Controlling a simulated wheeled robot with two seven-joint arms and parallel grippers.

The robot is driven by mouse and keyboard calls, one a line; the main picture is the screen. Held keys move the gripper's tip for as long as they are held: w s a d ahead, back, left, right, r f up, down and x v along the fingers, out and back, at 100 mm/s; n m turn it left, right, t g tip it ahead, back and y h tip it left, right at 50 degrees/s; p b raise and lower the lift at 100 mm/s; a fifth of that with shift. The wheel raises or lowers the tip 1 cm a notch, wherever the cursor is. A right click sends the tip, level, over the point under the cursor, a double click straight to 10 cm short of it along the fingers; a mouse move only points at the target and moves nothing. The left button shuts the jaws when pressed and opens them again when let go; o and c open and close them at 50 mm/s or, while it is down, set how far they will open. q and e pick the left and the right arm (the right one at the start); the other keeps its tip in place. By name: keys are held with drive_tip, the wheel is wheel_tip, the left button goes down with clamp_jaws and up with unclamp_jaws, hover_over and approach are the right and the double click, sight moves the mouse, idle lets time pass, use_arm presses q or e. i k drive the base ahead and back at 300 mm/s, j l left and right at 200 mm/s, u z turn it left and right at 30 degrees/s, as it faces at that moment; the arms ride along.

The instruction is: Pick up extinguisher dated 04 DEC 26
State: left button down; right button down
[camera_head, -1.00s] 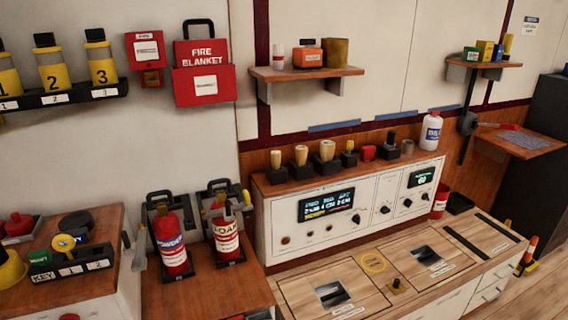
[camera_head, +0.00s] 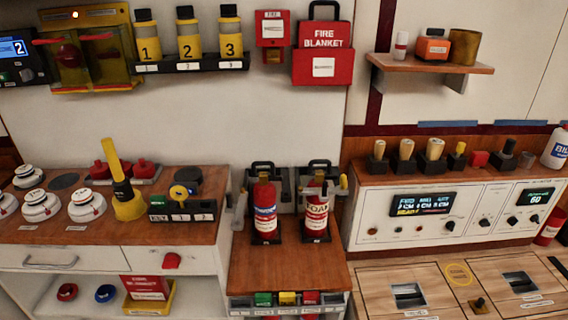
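Two small red extinguishers stand upright side by side on the low wooden counter (camera_head: 285,268). The left extinguisher (camera_head: 265,212) has a blue and white label. The right extinguisher (camera_head: 316,210) has a cream band that reads FOAM. Each stands in a black holder against the wall. The dates on them are too small to read, so I cannot tell which one is dated 04 DEC 26. Neither of my grippers is in view.
On the left, a wooden cabinet top holds white round detectors (camera_head: 40,205), a yellow torch-like tool (camera_head: 128,198) and a key rack (camera_head: 182,211). On the right stands a white control console (camera_head: 440,215). The low counter is clear in front of the extinguishers.

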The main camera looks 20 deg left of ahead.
sight(264, 191)
drive_tip(key=k+j+u, duration=0.1)
drive_tip(key=j, duration=0.4)
drive_tip(key=k+j, duration=0.1)
drive_tip(key=j, duration=0.35)
drive_tip(key=j+u, duration=0.15)
drive_tip(key=j, duration=0.35)
drive_tip(key=i+z, duration=0.25)
drive_tip(key=z, duration=0.15)
drive_tip(key=i+z, duration=0.35)
drive_tip(key=i+j+z, duration=0.15)
drive_tip(key=z, duration=0.25)
